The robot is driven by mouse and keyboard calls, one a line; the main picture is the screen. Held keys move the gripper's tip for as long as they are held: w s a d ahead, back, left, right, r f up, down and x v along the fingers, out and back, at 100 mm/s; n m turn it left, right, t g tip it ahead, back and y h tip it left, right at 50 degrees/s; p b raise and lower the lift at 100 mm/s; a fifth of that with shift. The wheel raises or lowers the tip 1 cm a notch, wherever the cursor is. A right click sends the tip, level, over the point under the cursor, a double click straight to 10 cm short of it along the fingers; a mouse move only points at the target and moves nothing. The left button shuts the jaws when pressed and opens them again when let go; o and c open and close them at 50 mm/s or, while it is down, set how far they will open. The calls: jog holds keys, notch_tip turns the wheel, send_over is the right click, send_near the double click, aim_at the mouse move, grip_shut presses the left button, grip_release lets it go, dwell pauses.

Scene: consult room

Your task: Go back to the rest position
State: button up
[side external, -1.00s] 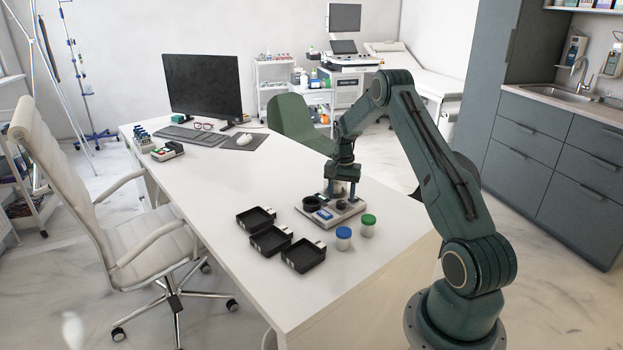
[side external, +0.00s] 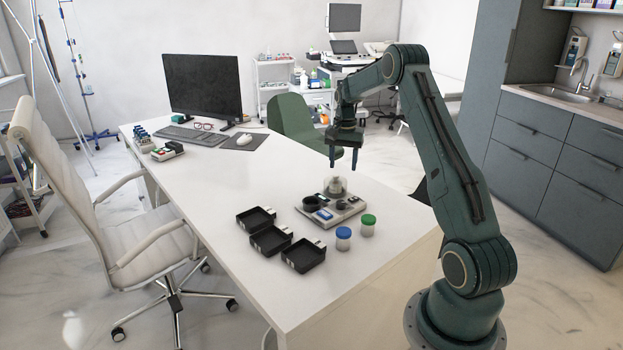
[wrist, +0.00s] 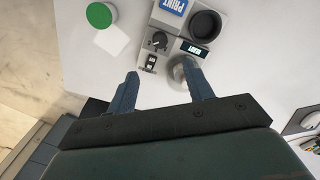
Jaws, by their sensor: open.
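My gripper (side external: 343,160) is open and empty, raised above the desk, with its fingers pointing down. Below it stands a light grey device (side external: 347,212) with a dark round well (side external: 311,204) and a blue panel. A clear, pale rounded piece (side external: 336,186) sits at the device's back, beneath the fingers and apart from them. In the wrist view both fingers (wrist: 161,68) are spread, with the device's knob, small display and blue PRINT label (wrist: 172,6) beyond them. The right finger partly covers a greyish round part there.
Three black trays (side external: 271,240) lie left of the device. A blue-lidded jar (side external: 343,238) and a green-lidded jar (side external: 368,225) stand in front of it. A monitor (side external: 203,84), keyboard and mouse are at the desk's far end. The desk's middle (side external: 225,180) is clear.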

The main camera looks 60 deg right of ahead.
jog(key=s+a+r+n+t+h, duration=0.1)
jog(key=a+r+n, duration=0.3)
jog(key=a+r, duration=0.65)
jog(key=s+a+r+n+t, duration=0.1)
jog(key=a+r+n, duration=0.2)
jog(key=a+r, duration=0.7)
jog(key=s+a+f+n+t, duration=0.1)
jog(key=s+a+n, duration=0.3)
jog(key=s+a, duration=0.5)
jog(key=s+a+f+n+t+y, duration=0.1)
jog(key=s+a+n, duration=0.3)
jog(key=s+a, duration=0.6)
jog(key=shift+a+f+n+t, duration=0.3)
jog(key=shift+a+f+t, duration=0.2)
jog(key=shift+a+t, duration=0.3)
